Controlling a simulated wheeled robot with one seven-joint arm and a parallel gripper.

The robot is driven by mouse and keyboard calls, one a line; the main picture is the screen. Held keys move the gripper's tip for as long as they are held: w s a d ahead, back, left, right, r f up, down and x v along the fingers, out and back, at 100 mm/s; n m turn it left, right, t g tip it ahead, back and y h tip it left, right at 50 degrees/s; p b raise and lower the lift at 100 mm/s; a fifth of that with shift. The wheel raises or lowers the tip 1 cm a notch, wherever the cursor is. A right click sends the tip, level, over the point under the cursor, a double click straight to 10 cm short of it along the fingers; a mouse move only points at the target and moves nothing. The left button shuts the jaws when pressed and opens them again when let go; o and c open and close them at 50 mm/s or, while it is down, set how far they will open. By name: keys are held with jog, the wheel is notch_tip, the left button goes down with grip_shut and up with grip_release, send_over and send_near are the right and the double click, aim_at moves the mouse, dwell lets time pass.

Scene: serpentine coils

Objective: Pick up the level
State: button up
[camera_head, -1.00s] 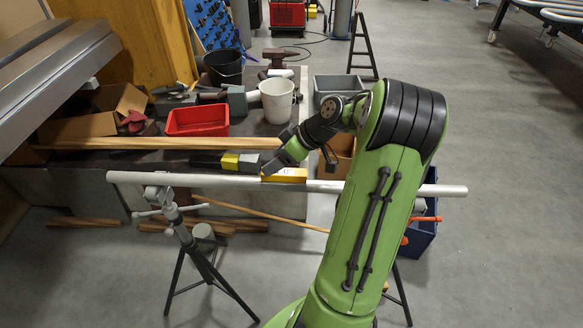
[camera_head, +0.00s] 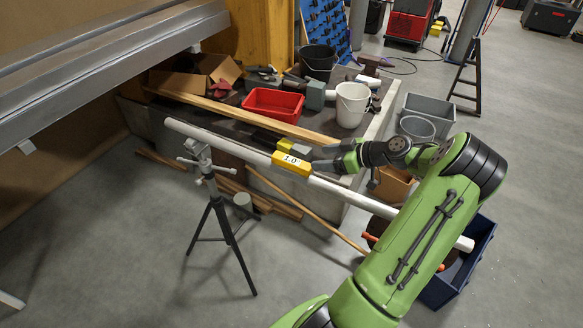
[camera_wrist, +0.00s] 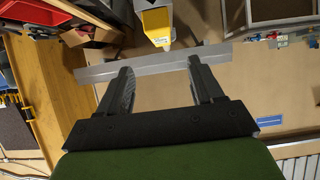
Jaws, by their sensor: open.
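The level seems to be the yellow block marked "1.0" (camera_head: 291,163), resting on the long pale pipe (camera_head: 237,150). My gripper (camera_head: 318,161) is just right of the level in the head view, its fingers small and partly hard to make out there. In the wrist view my open gripper (camera_wrist: 163,84) shows two dark fingers set apart. A grey bar (camera_wrist: 150,65) crosses at their tips, and a yellow and grey thing (camera_wrist: 156,25) is beyond it. I cannot tell whether either is part of the level.
A tripod stand (camera_head: 217,208) holds the pipe's left part. Behind it, a workbench carries a red bin (camera_head: 273,105), a white bucket (camera_head: 352,104), a black bucket (camera_head: 318,60) and a yellow and grey tool (camera_head: 285,146). A blue crate (camera_head: 462,268) stands right. Open floor lies in front.

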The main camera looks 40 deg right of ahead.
aim_at(293, 160)
jog(key=p+x, duration=0.1)
jog(key=x, duration=1.1)
jog(key=shift+w+a+f, duration=0.1)
jog(key=shift+w, duration=0.05)
jog(key=c, duration=1.2)
notch_tip(293, 160, up, 10)
jog(key=shift+r, duration=0.1)
grip_shut()
